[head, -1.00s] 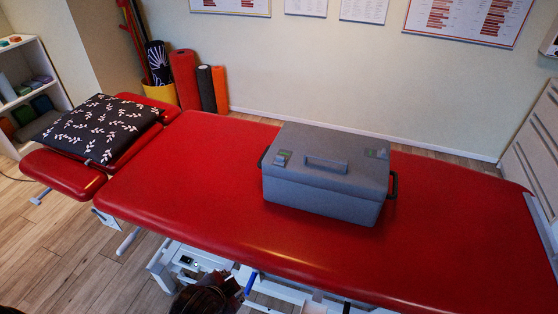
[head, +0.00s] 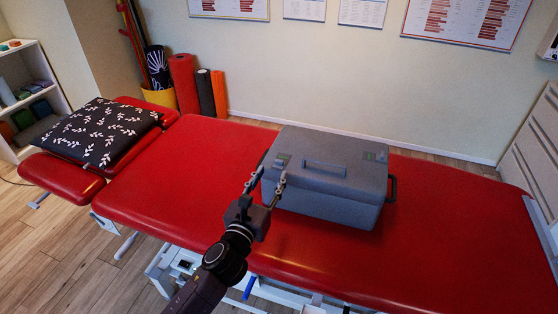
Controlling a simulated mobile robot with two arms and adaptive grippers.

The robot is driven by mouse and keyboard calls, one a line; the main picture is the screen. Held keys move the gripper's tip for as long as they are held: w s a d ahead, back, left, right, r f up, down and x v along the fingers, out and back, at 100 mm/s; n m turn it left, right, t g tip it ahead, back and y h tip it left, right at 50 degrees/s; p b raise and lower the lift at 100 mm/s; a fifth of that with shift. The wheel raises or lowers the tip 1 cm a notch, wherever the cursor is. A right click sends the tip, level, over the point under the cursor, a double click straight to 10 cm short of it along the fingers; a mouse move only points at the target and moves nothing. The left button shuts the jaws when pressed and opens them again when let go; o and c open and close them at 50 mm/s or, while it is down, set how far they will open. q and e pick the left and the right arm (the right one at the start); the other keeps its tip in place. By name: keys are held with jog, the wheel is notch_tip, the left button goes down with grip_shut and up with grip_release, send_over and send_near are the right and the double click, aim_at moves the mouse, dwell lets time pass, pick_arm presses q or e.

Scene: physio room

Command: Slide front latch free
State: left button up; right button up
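A grey lidded case (head: 325,205) sits on the red treatment table, its lid shut, with a grey handle (head: 324,169) on top. A small latch with a green mark (head: 282,160) is on the lid's left part, and another latch (head: 374,157) is on the right part. My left gripper (head: 267,181) is in front of the case's left front corner, fingers apart and pointing up towards the left latch. I see nothing between its fingers. Whether a fingertip touches the case cannot be told. My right gripper is out of view.
The red table (head: 160,180) is bare left and right of the case. A dark leaf-patterned pillow (head: 97,132) lies at its left end. Foam rollers (head: 185,85) stand by the wall behind. A dark side handle (head: 392,189) sticks out from the case's right.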

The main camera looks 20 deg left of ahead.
aim_at(278, 162)
pick_arm(q)
jog(key=w, duration=0.7)
jog(key=shift+w+d, duration=0.15)
jog(key=shift+w, duration=0.2)
jog(key=shift+c, duration=0.4)
grip_shut()
